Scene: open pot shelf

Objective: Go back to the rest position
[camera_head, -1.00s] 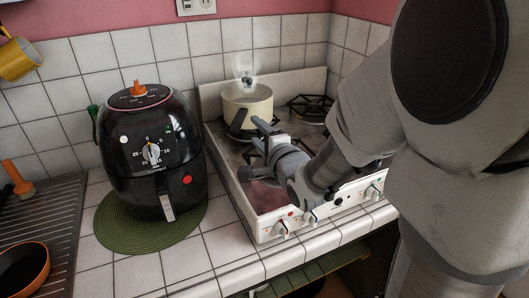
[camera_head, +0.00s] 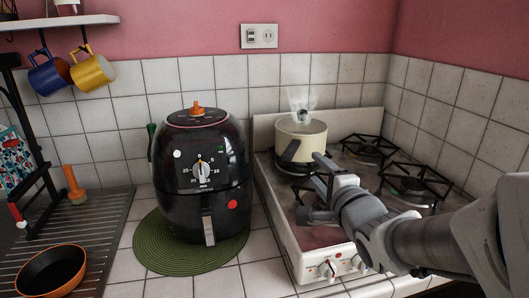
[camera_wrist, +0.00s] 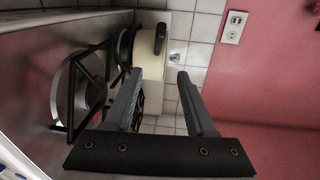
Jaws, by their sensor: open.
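My gripper (camera_head: 322,192) is over the front left part of the white stove (camera_head: 283,222) in the head view. Its jaws are apart with nothing between them. In the wrist view my gripper (camera_wrist: 160,100) shows two separate dark fingers. A cream pot (camera_head: 302,141) with a clear lid stands on the rear left burner, beyond the fingers. The pot also shows in the wrist view (camera_wrist: 151,42). The fingers overlap the pot's lower edge in the head view; whether they touch it I cannot tell.
A black air fryer (camera_head: 200,215) stands on a green round mat (camera_head: 150,250) left of the stove. An orange-rimmed pan (camera_head: 50,272) lies on the drainer at front left. Mugs (camera_head: 92,72) hang under a shelf. Bare burners (camera_head: 412,187) are right of the pot.

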